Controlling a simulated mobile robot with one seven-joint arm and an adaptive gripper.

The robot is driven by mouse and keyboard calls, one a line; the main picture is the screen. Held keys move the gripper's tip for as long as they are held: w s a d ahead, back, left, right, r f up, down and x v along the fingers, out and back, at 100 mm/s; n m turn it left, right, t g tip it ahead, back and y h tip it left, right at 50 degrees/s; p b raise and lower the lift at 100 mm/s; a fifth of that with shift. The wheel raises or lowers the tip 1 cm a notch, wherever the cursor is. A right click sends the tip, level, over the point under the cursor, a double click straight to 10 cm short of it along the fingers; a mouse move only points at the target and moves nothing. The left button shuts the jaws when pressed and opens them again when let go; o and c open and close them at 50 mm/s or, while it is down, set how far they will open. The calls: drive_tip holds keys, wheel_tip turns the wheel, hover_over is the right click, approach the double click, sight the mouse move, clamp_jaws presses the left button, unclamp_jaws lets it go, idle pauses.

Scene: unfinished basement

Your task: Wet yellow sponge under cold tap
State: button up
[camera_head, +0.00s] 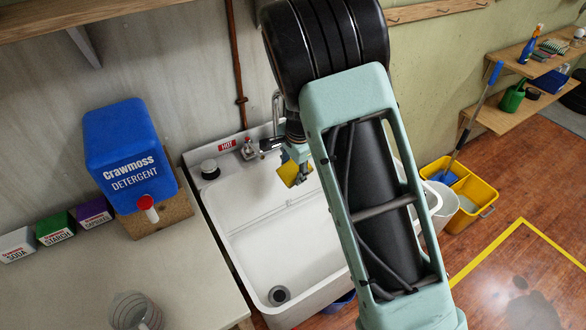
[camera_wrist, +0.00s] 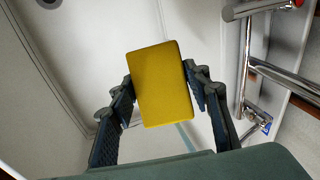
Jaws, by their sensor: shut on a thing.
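The yellow sponge (camera_head: 293,173) is in my gripper (camera_head: 297,165), above the upper end of the white sink (camera_head: 240,250). In the wrist view the sponge (camera_wrist: 163,85) sits between both fingers of my gripper (camera_wrist: 160,78), which are shut on it. Chrome tap pipes (camera_wrist: 275,78) run close by on the right, apart from the sponge. A red mark shows at one end of them and a blue mark (camera_wrist: 266,128) at the other. In the head view a "HOT" label (camera_head: 227,145) is beside a tap valve; my arm hides the wall to its right. I see no clear water stream.
A blue detergent dispenser (camera_head: 130,155) and small boxes (camera_head: 55,228) stand on the counter left of the sink. A clear jug (camera_head: 132,312) is at the counter's front. The sink's lower part is empty around the drain (camera_head: 279,295).

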drive_tip(key=shift+s, duration=0.15)
drive_tip(key=s+d+r+p, duration=0.1)
drive_tip(key=s+r+p, duration=0.1)
drive_tip(key=s, duration=0.7)
drive_tip(key=shift+s+d+r+p, duration=0.2)
drive_tip(key=shift+s+r+p, duration=0.15)
drive_tip(key=shift+r, duration=0.15)
drive_tip(key=shift+d, duration=0.15)
idle(1.3)
drive_tip(key=s+d+r+n+g+y, duration=0.1)
drive_tip(key=d+r+n, duration=0.1)
drive_tip(key=d+n, duration=0.3)
drive_tip(key=s+d+r+n+g+y, duration=0.1)
drive_tip(key=d+r+n, duration=0.1)
drive_tip(key=d+n, duration=0.3)
drive_tip(key=d, duration=0.4)
drive_tip(key=shift+s+d+r+n+p, duration=0.15)
drive_tip(key=shift+s+d+n+p, duration=0.15)
drive_tip(key=shift+s+d+n, duration=0.1)
